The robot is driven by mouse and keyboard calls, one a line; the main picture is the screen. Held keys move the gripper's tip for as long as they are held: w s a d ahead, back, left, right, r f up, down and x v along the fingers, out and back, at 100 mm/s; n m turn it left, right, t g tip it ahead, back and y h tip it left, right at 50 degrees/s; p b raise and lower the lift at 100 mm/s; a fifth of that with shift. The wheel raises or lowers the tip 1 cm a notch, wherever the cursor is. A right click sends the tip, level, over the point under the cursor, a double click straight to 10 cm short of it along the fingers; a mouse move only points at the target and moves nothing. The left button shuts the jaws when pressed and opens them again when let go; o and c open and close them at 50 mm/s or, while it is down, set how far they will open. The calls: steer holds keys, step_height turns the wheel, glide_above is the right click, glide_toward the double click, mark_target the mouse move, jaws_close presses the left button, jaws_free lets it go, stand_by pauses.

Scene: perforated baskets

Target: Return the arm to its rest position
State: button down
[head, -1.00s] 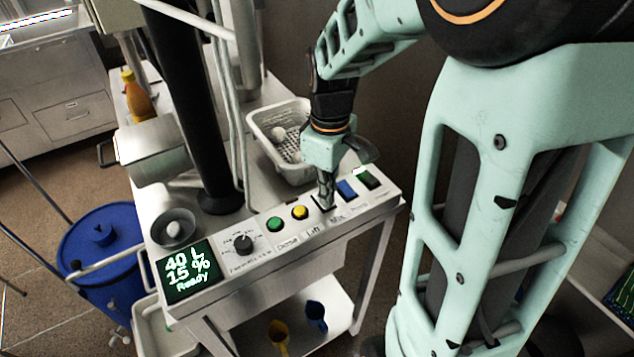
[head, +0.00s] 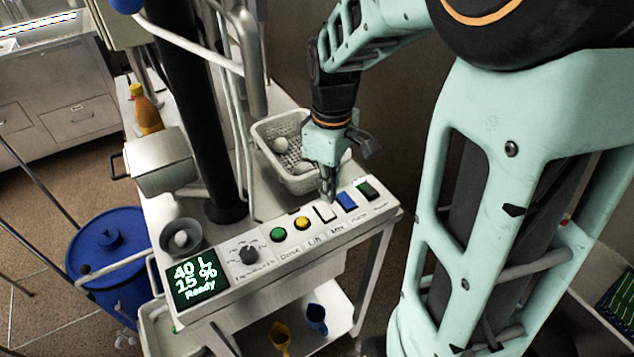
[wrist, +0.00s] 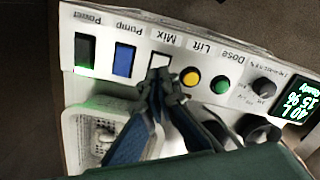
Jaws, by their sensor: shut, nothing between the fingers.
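My gripper (head: 328,197) is shut and empty, pointing down just above the white Mix button (head: 326,212) on the control panel. In the wrist view its fingertips (wrist: 160,76) are together in front of the white button (wrist: 160,61); a small gap shows in the head view. My arm is bent and reaches out over the back of the panel from the right. The panel screen (head: 195,278) reads 40 L, 15 % and Ready.
A white perforated basket (head: 268,160) with white round items stands behind the panel, close to my gripper. A dark column (head: 190,90) and pipes rise to its left. A grey cup (head: 168,246) and a blue drum (head: 95,262) are further left.

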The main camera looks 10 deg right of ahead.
steer(key=shift+r+p, duration=0.5)
steer(key=shift+r, duration=0.45)
steer(key=shift+f, duration=0.1)
